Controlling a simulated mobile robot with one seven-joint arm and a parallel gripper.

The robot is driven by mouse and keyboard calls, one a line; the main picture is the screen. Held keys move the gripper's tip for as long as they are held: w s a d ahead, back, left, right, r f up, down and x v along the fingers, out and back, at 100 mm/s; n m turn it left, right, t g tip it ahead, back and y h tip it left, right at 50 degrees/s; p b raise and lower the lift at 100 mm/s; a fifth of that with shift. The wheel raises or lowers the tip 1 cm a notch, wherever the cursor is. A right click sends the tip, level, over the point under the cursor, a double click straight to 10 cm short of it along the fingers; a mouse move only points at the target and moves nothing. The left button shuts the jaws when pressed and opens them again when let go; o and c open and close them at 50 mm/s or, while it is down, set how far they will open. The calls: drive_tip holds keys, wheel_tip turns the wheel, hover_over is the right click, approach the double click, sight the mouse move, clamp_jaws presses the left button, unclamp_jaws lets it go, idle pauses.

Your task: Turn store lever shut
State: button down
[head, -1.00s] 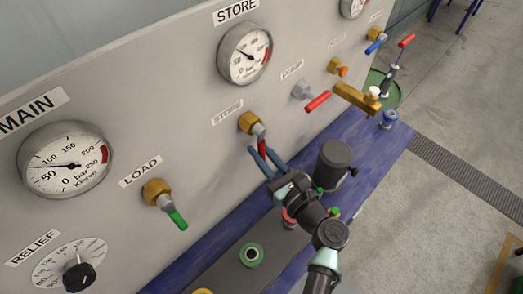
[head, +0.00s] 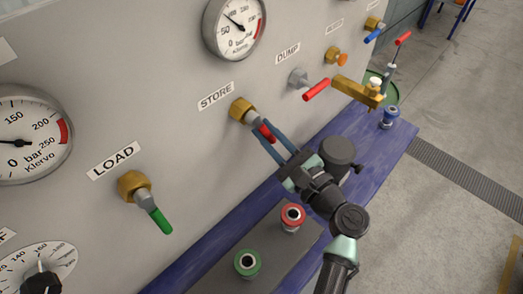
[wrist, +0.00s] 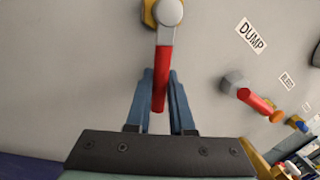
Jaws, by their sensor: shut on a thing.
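The store lever (head: 266,132) has a red handle on a silver stem and brass fitting (head: 240,108), below the STORE label. In the head view its handle slopes down and to the right from the panel. My gripper (head: 270,138) is shut on the red handle, one blue finger on each side. In the wrist view the red handle (wrist: 162,76) hangs down in the picture between the fingers (wrist: 160,102), and its lower end shows. In the head view the fingers partly hide the handle.
The red dump lever (head: 316,90) sits to the right and the green load lever (head: 159,220) to the left. A dark cylinder (head: 337,151) stands close to my gripper. Red (head: 292,216) and green (head: 247,263) ringed fittings are on the ledge below.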

drive_tip(key=n+b, duration=0.2)
drive_tip(key=w+d+r+n+y+b, duration=0.1)
drive_tip(key=n+b, duration=0.1)
drive_tip(key=shift+w+d+b, duration=0.2)
drive_tip(key=shift+b, duration=0.2)
drive_tip(key=n+b, duration=0.1)
drive_tip(key=r+n+b, duration=0.1)
drive_tip(key=n+b, duration=0.1)
drive_tip(key=shift+w+d+r+y, duration=0.15)
drive_tip(key=shift+w+d+y, duration=0.2)
drive_tip(key=shift+y, duration=0.05)
drive_tip(key=n+b, duration=0.1)
drive_tip(key=r+n+b, duration=0.1)
drive_tip(key=n, duration=0.1)
drive_tip(key=r+n+y+b, duration=0.1)
drive_tip(key=b, duration=0.1)
drive_tip(key=shift+w+d+g, duration=0.25)
drive_tip(key=shift+d+g, duration=0.05)
drive_tip(key=shift+r+n+g+y+b, duration=0.2)
drive_tip(key=shift+r+n+b, duration=0.4)
drive_tip(key=shift+n, duration=0.35)
drive_tip(key=shift+r+n+g+y+b, duration=0.1)
drive_tip(key=shift+r+n+g+b, duration=0.1)
drive_tip(key=shift+r+n+b, duration=0.55)
drive_tip(key=shift+f+n, duration=0.2)
drive_tip(key=shift+n, duration=0.1)
drive_tip(key=c, duration=0.8)
unclamp_jaws()
